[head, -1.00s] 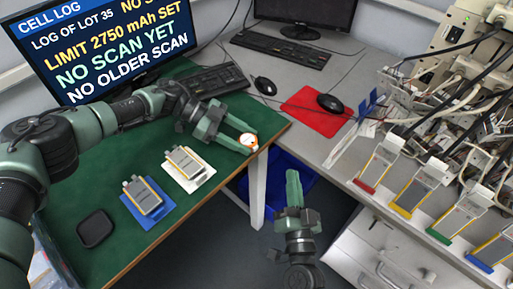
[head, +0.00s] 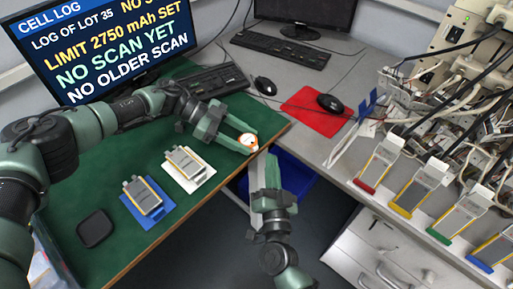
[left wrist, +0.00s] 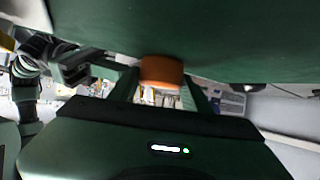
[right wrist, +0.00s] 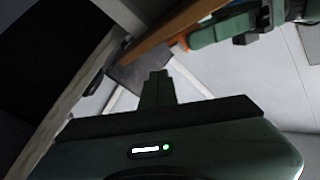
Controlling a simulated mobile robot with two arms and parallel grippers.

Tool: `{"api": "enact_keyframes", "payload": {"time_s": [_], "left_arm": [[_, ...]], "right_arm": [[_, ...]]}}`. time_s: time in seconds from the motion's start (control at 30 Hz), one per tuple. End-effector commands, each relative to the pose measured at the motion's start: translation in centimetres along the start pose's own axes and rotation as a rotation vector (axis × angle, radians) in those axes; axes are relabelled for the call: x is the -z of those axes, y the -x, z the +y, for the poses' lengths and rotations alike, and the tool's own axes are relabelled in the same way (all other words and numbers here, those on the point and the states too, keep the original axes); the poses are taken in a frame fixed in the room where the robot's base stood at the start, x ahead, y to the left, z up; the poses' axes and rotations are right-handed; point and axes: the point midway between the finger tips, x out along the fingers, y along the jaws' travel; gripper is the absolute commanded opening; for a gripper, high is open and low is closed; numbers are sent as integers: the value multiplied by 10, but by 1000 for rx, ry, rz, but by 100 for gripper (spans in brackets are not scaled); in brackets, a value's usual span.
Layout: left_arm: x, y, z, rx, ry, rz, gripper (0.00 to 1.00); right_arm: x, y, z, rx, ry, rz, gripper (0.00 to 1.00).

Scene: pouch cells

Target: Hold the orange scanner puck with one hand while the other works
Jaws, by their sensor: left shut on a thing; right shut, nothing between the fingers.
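The orange scanner puck (head: 248,141), with a white top, is at the right edge of the green mat. My left gripper (head: 241,144) is shut on it; in the left wrist view the puck (left wrist: 161,71) sits between the two fingers. My right gripper (head: 271,163) is shut and empty, pointing up in front of the table's edge, below and right of the puck. It also shows closed in the right wrist view (right wrist: 158,78). One pouch cell lies on a blue tray (head: 155,219) and another on a white tray (head: 206,181), both on the mat.
A monitor (head: 92,45) shows cell log text. A black square pad (head: 96,228) lies at the mat's front left. Red, yellow, green and blue cell holders (head: 378,165) line the right bench below hanging cables. A red mouse mat (head: 308,112) lies behind.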

Motion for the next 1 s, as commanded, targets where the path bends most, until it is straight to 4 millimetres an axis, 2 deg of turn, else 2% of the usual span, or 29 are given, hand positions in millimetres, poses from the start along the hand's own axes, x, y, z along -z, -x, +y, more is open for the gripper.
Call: {"api": "enact_keyframes", "payload": {"time_s": [0.23, 1.0], "left_arm": [[0, 0, 0, 0, 0, 0, 26], [0, 0, 0, 0, 0, 0, 26]], "right_arm": [[-8, -12, -9, 0, 1, 1, 0], [-9, -13, -9, 0, 1, 0, 0]]}}
